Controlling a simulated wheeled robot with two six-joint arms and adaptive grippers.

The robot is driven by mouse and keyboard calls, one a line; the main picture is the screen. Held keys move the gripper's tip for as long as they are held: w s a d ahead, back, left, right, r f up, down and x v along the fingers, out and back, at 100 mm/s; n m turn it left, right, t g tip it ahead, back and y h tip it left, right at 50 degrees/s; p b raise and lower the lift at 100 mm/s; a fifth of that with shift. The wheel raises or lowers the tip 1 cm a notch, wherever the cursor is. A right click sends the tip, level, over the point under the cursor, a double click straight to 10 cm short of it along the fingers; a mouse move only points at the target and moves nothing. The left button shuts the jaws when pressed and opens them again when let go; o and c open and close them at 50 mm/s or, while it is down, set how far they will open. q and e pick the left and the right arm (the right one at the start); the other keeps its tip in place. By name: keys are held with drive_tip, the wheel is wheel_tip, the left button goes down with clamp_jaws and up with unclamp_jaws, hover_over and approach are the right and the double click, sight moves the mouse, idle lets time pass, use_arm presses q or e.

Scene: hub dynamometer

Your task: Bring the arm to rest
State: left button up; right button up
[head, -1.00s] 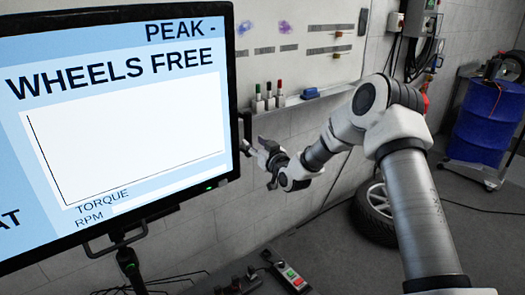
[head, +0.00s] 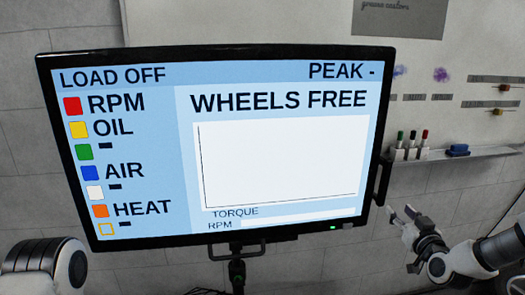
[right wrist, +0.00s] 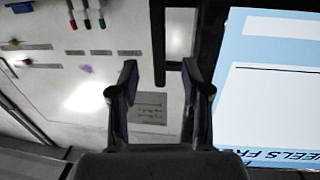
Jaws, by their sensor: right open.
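My right gripper (head: 399,214) is at the lower right of the head view, just right of the monitor's right edge. Its fingers are apart and nothing is between them. In the right wrist view the two dark fingers (right wrist: 160,78) stand apart with the wall board behind the gap. My right arm comes in from the right edge. A white and dark part of my left arm (head: 45,268) shows at the lower left; the left gripper is out of view.
The large monitor (head: 220,68) reads "WHEELS FREE" and "LOAD OFF" and stands close to the right gripper. Its screen also shows in the right wrist view (right wrist: 270,85). A whiteboard ledge (head: 480,155) behind holds markers (head: 412,145) and a blue eraser (head: 457,150).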

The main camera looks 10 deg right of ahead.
drive_tip(key=s+a+f+n+g+y, duration=0.1)
drive_tip(key=s+a+f+g, duration=0.25)
drive_tip(key=a+f, duration=0.4)
drive_tip(key=s+a+f+n+g+y, duration=0.15)
drive_tip(key=s+a+f, duration=0.3)
drive_tip(key=f, duration=0.55)
drive_tip(key=s+a+f+n+g+y, duration=0.15)
drive_tip(key=s+a+f+g, duration=0.3)
drive_tip(key=f, duration=0.45)
drive_tip(key=s+a+f+m+g, duration=0.1)
drive_tip(key=s+f+g, duration=0.1)
drive_tip(key=s, duration=0.6)
drive_tip(key=s+a+f+m+g+h, duration=0.1)
drive_tip(key=s+a+f+g, duration=0.1)
drive_tip(key=s, duration=0.7)
drive_tip(key=s+a+f+m+g+h, duration=0.1)
drive_tip(key=s+f+g, duration=0.3)
drive_tip(key=s, duration=0.5)
drive_tip(key=shift+a, duration=0.3)
